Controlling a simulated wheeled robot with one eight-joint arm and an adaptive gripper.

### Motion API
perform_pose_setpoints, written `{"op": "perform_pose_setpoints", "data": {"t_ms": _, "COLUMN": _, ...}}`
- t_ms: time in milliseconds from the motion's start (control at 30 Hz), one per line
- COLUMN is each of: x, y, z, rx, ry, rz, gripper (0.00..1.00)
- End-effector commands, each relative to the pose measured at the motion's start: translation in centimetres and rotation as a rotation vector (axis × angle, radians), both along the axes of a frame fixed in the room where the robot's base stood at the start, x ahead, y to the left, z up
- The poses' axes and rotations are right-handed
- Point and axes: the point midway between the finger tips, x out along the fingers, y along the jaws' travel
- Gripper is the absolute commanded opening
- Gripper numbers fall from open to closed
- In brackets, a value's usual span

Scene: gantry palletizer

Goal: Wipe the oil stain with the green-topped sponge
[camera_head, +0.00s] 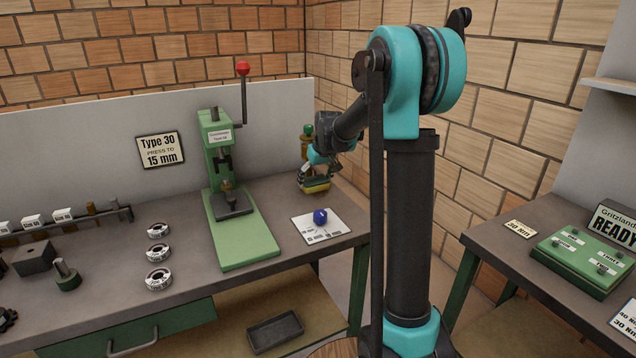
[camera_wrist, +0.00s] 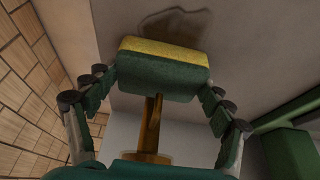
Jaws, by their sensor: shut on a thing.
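My gripper (camera_head: 317,180) is shut on a sponge (camera_head: 317,187) over the back right of the workbench. In the wrist view the sponge (camera_wrist: 165,68) sits between the fingertips of my gripper (camera_wrist: 162,88). Its green face is towards the wrist camera and its yellow part is on the far side. A dark irregular oil stain (camera_wrist: 205,18) shows on the grey bench top just beyond the sponge, partly hidden by it. I cannot tell whether the sponge touches the bench. The stain is not clear in the head view.
An amber bottle with a green cap (camera_head: 307,133) stands close behind my gripper. A green press (camera_head: 216,150) is to the left. A white card (camera_head: 335,229) with a blue knobbed piece (camera_head: 320,216) lies in front. Several labelled rings (camera_head: 158,253) lie further left.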

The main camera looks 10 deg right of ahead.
Motion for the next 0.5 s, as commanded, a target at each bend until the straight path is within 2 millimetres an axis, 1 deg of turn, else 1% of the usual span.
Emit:
{"op": "perform_pose_setpoints", "data": {"t_ms": 33, "x": 0.3, "y": 0.1, "z": -0.1, "rx": 0.0, "ry": -0.001, "rz": 0.001, "gripper": 0.54}}
{"op": "perform_pose_setpoints", "data": {"t_ms": 67, "x": 0.3, "y": 0.1, "z": 0.0, "rx": 0.0, "ry": -0.001, "rz": 0.001, "gripper": 0.5}}
{"op": "perform_pose_setpoints", "data": {"t_ms": 267, "x": 0.3, "y": 0.1, "z": 0.2, "rx": 0.001, "ry": -0.004, "rz": 0.001, "gripper": 0.49}}
{"op": "perform_pose_setpoints", "data": {"t_ms": 367, "x": -0.1, "y": 0.0, "z": 0.2, "rx": 0.001, "ry": -0.004, "rz": 0.0, "gripper": 0.49}}
{"op": "perform_pose_setpoints", "data": {"t_ms": 500, "x": -1.3, "y": -0.4, "z": 0.1, "rx": 0.001, "ry": -0.003, "rz": 0.0, "gripper": 0.49}}
